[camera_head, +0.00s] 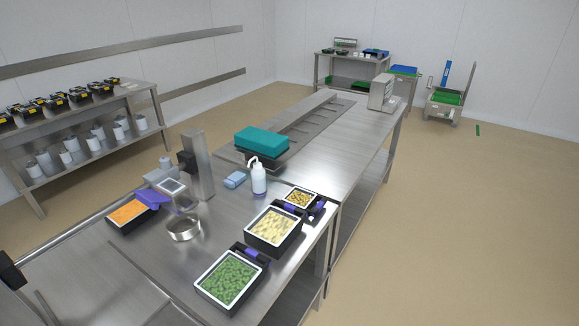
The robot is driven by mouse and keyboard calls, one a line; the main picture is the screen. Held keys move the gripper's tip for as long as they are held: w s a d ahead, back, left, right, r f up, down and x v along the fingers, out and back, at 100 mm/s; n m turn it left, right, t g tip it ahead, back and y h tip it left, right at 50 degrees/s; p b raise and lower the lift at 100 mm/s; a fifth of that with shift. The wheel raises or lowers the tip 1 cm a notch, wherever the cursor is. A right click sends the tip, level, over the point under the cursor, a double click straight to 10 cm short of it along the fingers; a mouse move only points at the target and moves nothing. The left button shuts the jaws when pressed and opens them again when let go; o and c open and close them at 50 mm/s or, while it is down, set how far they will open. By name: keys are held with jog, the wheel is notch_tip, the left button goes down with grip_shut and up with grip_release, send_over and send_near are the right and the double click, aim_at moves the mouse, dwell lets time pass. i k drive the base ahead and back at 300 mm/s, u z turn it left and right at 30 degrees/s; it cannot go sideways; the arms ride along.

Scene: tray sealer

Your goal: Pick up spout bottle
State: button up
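The spout bottle (259,182) is white, with a thin bent spout on top pointing left and a purple tint at its base. It stands upright on the steel table (160,262), near the middle of the view. A folded blue cloth (235,180) lies just left of it, and a teal block (262,140) sits behind it. The bottle's front and sides show clear of other things. My gripper is not clearly seen in this view.
Black trays of peas (228,279), pale cubes (273,228) and a brown food (299,198) line the right edge. A metal ring (184,229), a scale (172,186), a steel post (198,165) and an orange-filled tray (128,213) stand left. Open floor (450,230) lies right.

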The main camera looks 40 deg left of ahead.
aim_at(258, 172)
jog(key=u, duration=0.3)
jog(key=i, duration=0.9)
jog(key=u, duration=0.85)
jog(key=i, duration=0.4)
jog(key=u, duration=0.35)
jog(key=k, duration=0.9)
jog(key=u, duration=0.15)
jog(key=i, duration=1.4)
jog(key=z, duration=0.05)
